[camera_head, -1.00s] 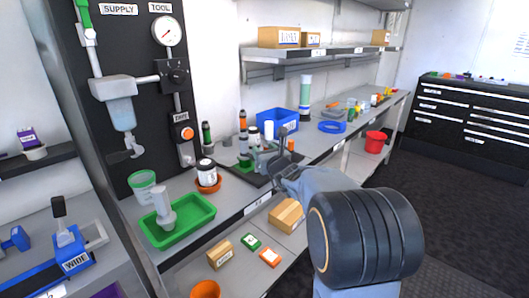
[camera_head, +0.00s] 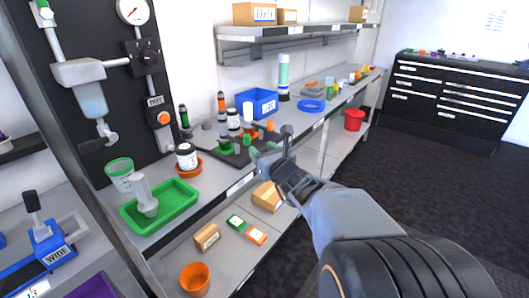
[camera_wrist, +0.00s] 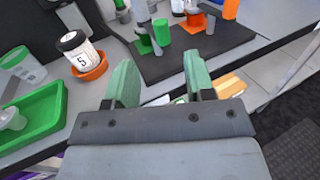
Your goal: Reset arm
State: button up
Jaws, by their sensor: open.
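My gripper (camera_head: 272,146) is in front of the bench edge in the head view, at about the height of the benchtop. In the wrist view its two green fingers (camera_wrist: 160,85) are spread apart with nothing between them. The fingers point toward the dark mat (camera_wrist: 190,50) on the bench, and the gripper appears clear of it. My arm reaches in from the lower right of the head view.
A green tray (camera_head: 171,222) holds a pale fitting. A white jar (camera_head: 187,152) sits in an orange dish. Boxes (camera_head: 266,196) lie on the lower shelf. A blue bin (camera_head: 258,103) stands behind the mat. The floor (camera_head: 420,170) to the right is clear.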

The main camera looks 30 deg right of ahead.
jog(key=shift+s, duration=0.5)
jog(key=s+a+r+n+g+y+p, duration=0.25)
jog(key=a+n+g+y+p, duration=0.2)
jog(key=a+n, duration=0.45)
jog(key=s+a+r+n+g+y+p, duration=0.25)
jog(key=s+a+n+g+p, duration=0.2)
jog(key=a+n, duration=0.4)
jog(key=s+d+r+n+g+h+p, duration=0.1)
jog(key=s+d+n+g+h+p, duration=0.1)
jog(key=n, duration=0.7)
jog(key=s+d+r+n+g+h+p, duration=0.1)
jog(key=s+d+n+g+h+p, duration=0.2)
jog(key=s+n+p, duration=0.4)
jog(key=shift+s+d+n+h+p, duration=0.2)
jog(key=shift+d+n+h+p, duration=0.4)
jog(key=shift+n+h, duration=0.65)
jog(key=shift+c, duration=0.6)
